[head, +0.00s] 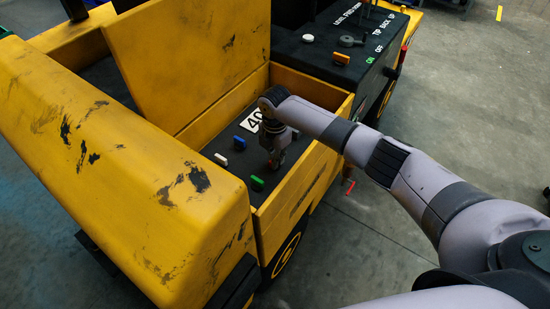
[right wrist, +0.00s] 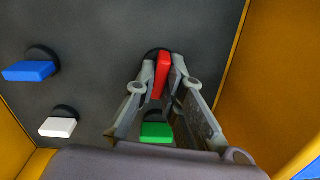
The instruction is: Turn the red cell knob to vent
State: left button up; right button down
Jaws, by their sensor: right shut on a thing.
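The red cell knob (right wrist: 161,75) stands on a dark panel in the right wrist view, its bar running roughly up and down the picture. My right gripper (right wrist: 163,70) is shut on it, one finger on each side. In the head view my right gripper (head: 275,158) reaches down into the yellow-walled recess, and the red knob is mostly hidden there. My left gripper is not in view. The vent marking cannot be made out.
A blue knob (right wrist: 29,71), a white knob (right wrist: 57,127) and a green knob (right wrist: 157,132) share the panel; the green one sits close to my fingers. Yellow walls (head: 303,85) enclose the recess. An upper panel carries an orange knob (head: 341,58) and a white knob (head: 308,38).

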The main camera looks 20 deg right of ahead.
jog(key=shift+w+n, duration=0.1)
jog(key=shift+n, duration=0.9)
jog(key=c, duration=1.7)
grip_release()
notch_tip(320, 180, up, 12)
jog(key=shift+r, duration=0.1)
